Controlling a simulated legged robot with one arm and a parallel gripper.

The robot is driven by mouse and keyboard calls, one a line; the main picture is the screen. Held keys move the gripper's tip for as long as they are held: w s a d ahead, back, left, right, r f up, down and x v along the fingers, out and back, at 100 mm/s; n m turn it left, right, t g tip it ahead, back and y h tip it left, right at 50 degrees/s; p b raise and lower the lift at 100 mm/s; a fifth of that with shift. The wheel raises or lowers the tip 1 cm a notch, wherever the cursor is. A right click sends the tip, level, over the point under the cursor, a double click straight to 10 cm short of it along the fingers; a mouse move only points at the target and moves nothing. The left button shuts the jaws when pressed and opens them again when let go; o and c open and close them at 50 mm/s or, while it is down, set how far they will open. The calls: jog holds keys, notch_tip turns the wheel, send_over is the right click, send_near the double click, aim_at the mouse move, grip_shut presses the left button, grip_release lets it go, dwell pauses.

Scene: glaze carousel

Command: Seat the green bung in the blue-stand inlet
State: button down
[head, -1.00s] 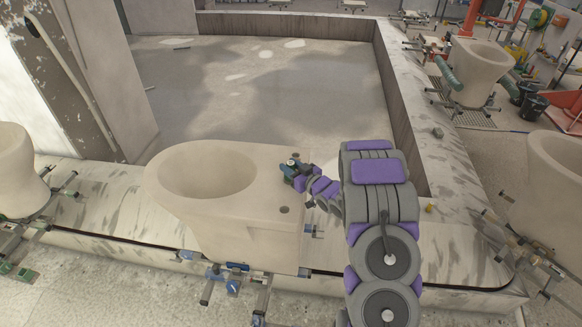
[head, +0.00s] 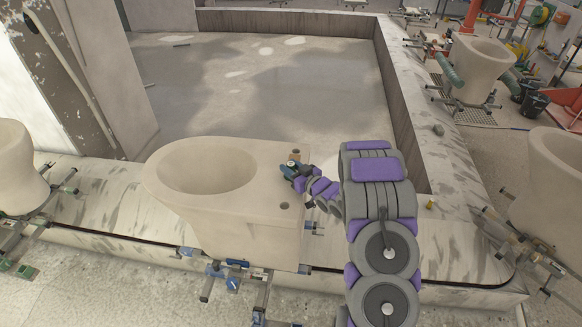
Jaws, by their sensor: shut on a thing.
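A pale unglazed toilet bowl (head: 225,215) stands in the middle on a stand with blue clamps (head: 236,264). Its flat rear deck shows a dark hole (head: 285,206) near the front corner and a smaller dark hole at the far edge. My gripper (head: 289,171) is over the deck between these two holes, shut on a small dark green piece that looks like the green bung (head: 287,168). The jaws and the gripper's dark parts hide most of it. I cannot tell whether it touches the deck or which opening is the inlet.
Another bowl (head: 15,170) with green clamps (head: 20,268) stands at the left edge, one more (head: 560,175) at the right. A small yellow piece (head: 430,204) and a grey-green block (head: 438,130) lie on the stained carousel ledge (head: 455,225).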

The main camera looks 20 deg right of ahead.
jog(key=shift+f, duration=0.2)
jog(key=c, duration=0.6)
grip_release()
jog(key=shift+c, duration=0.2)
jog(key=p+v, duration=0.1)
jog(key=v, duration=1.6)
jog(key=shift+s, duration=0.2)
jog(key=shift+w+d, duration=0.1)
jog(key=shift+d, duration=0.05)
